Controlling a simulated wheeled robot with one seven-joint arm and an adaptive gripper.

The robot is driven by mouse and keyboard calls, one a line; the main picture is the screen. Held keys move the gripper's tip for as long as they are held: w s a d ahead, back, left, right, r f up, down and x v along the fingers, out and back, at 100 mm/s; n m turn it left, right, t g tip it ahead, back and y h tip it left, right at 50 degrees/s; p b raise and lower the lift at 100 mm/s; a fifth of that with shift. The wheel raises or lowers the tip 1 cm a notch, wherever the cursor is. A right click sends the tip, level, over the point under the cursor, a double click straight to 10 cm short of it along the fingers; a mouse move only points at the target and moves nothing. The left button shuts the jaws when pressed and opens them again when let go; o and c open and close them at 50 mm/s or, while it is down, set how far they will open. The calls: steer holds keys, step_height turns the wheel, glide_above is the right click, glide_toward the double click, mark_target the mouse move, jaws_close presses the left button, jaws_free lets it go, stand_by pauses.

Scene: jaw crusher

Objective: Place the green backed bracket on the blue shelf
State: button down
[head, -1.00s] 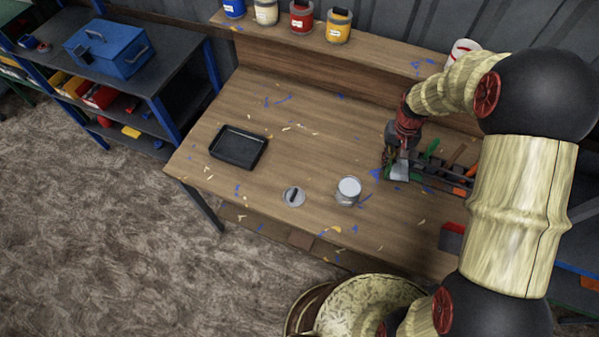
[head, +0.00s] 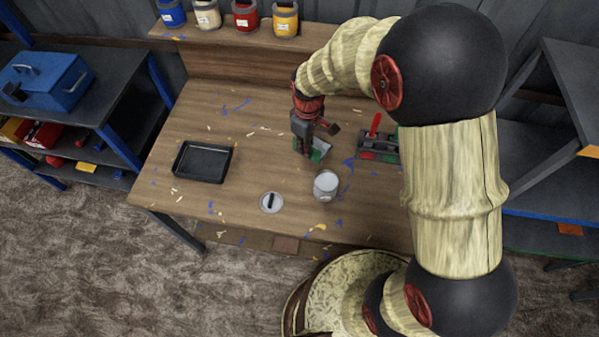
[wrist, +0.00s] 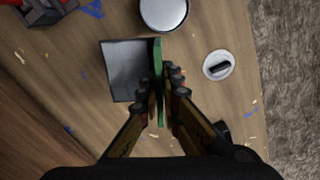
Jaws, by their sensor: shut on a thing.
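The green backed bracket (wrist: 128,72) shows in the wrist view as a grey plate joined at an angle to a green plate. My gripper (wrist: 166,84) is shut on the green plate, with a finger on each side. In the head view my gripper (head: 306,146) holds the bracket (head: 320,149) over the workbench, behind the can; its height is hard to tell. A blue-framed shelf unit (head: 116,118) stands at the left. A dark shelf with a blue front edge (head: 548,216) is at the right, partly hidden by my arm.
A blue toolbox (head: 48,82) sits on the left unit. Paint pots line the back ledge.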

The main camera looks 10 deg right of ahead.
steer(key=s+a+r+n+p, duration=0.1)
steer(key=s+a+r+n, duration=0.2)
steer(key=r+n, duration=0.15)
steer(key=f+b, duration=0.2)
steer(key=f, duration=1.6)
steer(key=shift+w+f, duration=0.2)
steer(key=shift+f+b, duration=0.2)
steer(key=shift+b, duration=0.15)
steer(key=c, duration=2.1)
jaws_free()
steer(key=shift+c, duration=0.2)
steer(key=shift+o, duration=0.7)
